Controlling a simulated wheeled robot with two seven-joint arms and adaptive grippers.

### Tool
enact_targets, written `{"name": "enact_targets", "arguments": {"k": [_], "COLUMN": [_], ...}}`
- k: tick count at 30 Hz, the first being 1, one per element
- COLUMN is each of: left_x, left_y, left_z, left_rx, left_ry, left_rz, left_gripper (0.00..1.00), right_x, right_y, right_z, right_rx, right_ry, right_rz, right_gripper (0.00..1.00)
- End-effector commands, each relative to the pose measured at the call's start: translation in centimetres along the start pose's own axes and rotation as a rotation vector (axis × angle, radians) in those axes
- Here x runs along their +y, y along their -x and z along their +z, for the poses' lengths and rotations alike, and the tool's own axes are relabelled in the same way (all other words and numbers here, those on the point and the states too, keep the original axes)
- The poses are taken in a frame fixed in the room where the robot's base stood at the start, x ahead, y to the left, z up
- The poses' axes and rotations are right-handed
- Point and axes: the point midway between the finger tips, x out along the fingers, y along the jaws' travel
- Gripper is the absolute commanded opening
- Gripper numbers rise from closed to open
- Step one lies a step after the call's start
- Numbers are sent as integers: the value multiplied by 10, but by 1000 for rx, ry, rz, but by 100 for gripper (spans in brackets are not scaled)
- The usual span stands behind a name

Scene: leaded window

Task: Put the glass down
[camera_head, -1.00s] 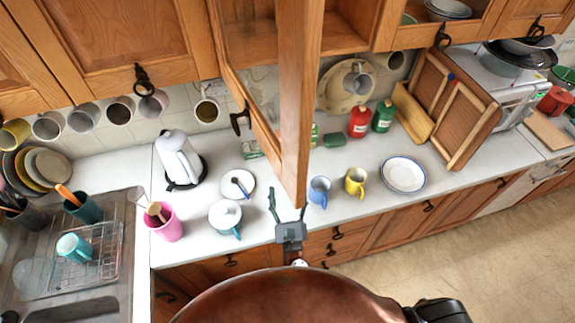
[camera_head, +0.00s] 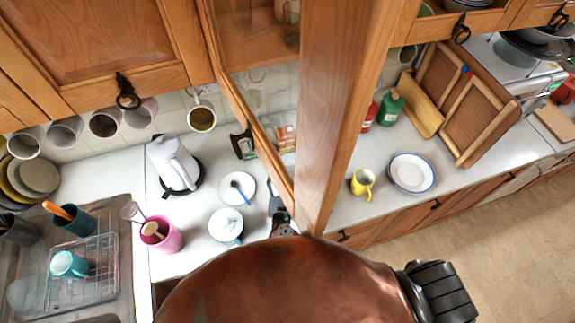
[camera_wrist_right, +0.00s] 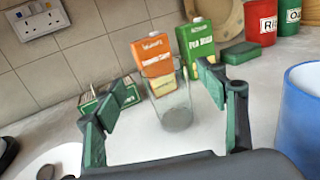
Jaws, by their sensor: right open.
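A clear drinking glass (camera_wrist_right: 174,104) stands upright on the worktop in the right wrist view. My right gripper (camera_wrist_right: 166,84) is open, with one finger on each side of the glass and a visible gap on both sides. In the head view, part of my right gripper (camera_head: 277,203) shows at the worktop's front, beside the open cupboard door. The door hides the rest of it, and I cannot make out the glass there. My left gripper is in neither view.
The open cupboard door (camera_head: 345,110) hangs close in front. A blue mug (camera_wrist_right: 303,110) stands right of my right gripper. Orange (camera_wrist_right: 153,55) and green (camera_wrist_right: 196,42) cartons stand behind the glass.

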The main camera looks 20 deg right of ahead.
Motion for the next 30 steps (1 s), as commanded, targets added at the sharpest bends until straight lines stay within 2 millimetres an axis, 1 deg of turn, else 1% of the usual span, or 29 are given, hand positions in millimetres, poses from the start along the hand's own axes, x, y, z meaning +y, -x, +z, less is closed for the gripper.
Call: {"name": "enact_targets", "arguments": {"k": [1, 3, 7, 10, 12, 16, 20, 30], "left_x": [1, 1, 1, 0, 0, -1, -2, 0], "left_y": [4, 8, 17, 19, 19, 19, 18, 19], "left_z": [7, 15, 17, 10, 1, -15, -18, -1], "left_rx": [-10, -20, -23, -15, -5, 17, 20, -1], "left_ry": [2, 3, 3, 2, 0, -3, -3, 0], "left_rz": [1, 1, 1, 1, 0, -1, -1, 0], "left_gripper": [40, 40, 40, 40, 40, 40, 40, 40], "right_x": [-1, -3, -4, -3, -2, -2, -2, -1], "right_y": [-6, -14, -35, -47, -52, -54, -53, -53], "right_z": [3, 3, 4, 2, 2, 0, 0, 0], "right_rx": [-3, -4, -5, -3, -3, -1, -1, -2], "right_ry": [2, 3, 4, 3, 1, 1, 1, 1], "right_rz": [-1, -3, -5, -3, -3, -2, -1, 0], "right_gripper": [66, 66, 66, 66, 66, 66, 66, 42]}}
